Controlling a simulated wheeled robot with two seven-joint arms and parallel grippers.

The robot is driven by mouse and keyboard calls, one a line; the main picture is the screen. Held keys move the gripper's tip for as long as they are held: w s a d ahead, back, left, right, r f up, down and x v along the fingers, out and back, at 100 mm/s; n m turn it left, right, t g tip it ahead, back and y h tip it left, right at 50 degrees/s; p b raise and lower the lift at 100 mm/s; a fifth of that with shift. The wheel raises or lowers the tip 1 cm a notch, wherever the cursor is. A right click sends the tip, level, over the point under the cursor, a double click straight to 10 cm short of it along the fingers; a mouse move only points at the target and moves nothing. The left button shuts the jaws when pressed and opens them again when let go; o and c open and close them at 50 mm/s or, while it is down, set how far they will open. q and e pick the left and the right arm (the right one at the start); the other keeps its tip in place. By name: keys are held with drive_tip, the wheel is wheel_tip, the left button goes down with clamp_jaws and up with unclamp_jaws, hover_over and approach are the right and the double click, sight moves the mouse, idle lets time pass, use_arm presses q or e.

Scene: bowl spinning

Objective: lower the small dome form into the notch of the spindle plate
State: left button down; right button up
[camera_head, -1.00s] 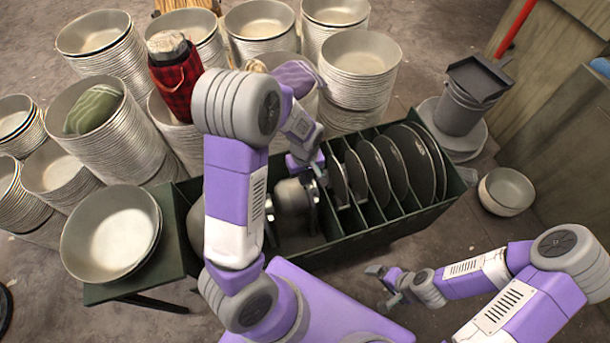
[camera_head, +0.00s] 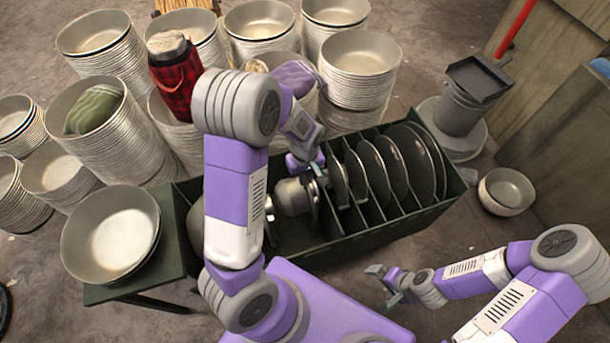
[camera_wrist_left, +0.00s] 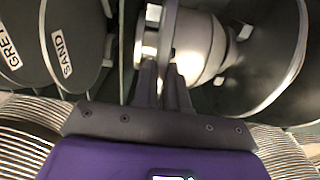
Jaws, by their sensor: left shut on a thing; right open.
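A silvery metal form (camera_head: 292,197), which I take to be the small dome form, is in the dark green rack below my left gripper. My left gripper (camera_head: 319,177) is shut at its right edge. In the left wrist view the closed fingers (camera_wrist_left: 166,62) pinch a thin edge beside the silvery rounded body (camera_wrist_left: 204,48). A larger dark-rimmed dome or bowl (camera_wrist_left: 268,55) stands to its right. I cannot make out the spindle plate's notch; my left arm covers part of the rack. My right gripper (camera_head: 382,282) is open and empty, outside the rack at lower right.
The green rack (camera_head: 375,232) holds several upright dark discs (camera_head: 395,168) in slots right of my left gripper. A wide bowl (camera_head: 112,235) sits at the left end. Bowl stacks (camera_head: 110,130) crowd behind.

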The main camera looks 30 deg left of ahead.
use_arm(q)
drive_tip(key=shift+w+r, duration=0.1)
drive_tip(key=shift+r, duration=0.1)
idle(0.6)
drive_tip(key=shift+r+p, duration=1.3)
drive_tip(key=shift+p, duration=0.1)
wheel_tip(320, 180, up, 10)
drive_tip(key=p, duration=0.9)
drive_tip(key=shift+r, duration=0.25)
idle(0.4)
